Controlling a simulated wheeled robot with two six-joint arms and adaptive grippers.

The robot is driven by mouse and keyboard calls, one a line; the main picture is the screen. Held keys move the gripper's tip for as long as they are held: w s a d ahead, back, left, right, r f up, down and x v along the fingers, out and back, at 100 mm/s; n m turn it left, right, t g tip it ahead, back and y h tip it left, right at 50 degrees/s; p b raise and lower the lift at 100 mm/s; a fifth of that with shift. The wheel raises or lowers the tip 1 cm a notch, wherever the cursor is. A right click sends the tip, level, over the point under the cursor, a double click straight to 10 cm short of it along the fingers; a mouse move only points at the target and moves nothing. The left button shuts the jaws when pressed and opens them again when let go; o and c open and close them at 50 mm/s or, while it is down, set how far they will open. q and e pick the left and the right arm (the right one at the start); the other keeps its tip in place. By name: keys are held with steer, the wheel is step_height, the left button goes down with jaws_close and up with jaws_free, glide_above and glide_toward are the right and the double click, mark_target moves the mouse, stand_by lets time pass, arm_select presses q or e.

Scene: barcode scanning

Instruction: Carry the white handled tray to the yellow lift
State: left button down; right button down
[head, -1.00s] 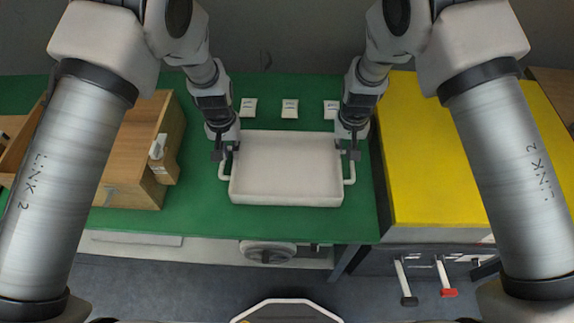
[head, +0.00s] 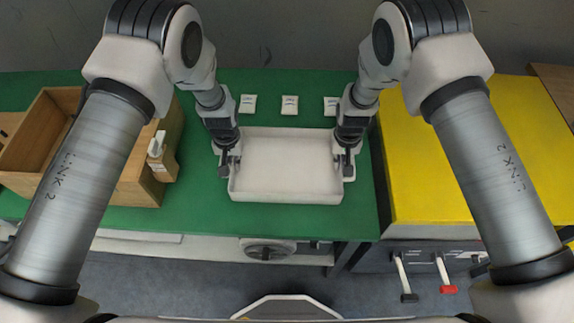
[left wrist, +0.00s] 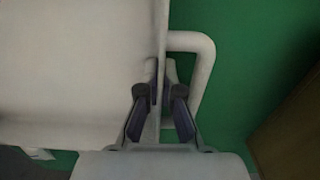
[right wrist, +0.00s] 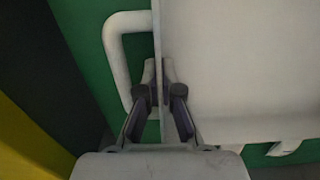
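The white handled tray (head: 285,196) is empty and rests level on the green table. My left gripper (head: 229,164) is at its left side and my right gripper (head: 346,162) at its right side. In the left wrist view, the left fingers (left wrist: 161,78) are close together on either side of the tray's thin side wall, beside the white handle (left wrist: 207,75). In the right wrist view, the right fingers (right wrist: 158,76) pinch the opposite wall the same way, beside the other handle (right wrist: 115,60). The yellow lift (head: 435,160) stands right of the table.
A wooden box (head: 125,185) with a white device (head: 157,148) at its right side stands left of the tray. Three small white packets (head: 290,104) lie behind the tray. Green table (head: 200,205) shows bare around the tray. Levers (head: 444,275) stick out below the lift's front.

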stand_by(0.3)
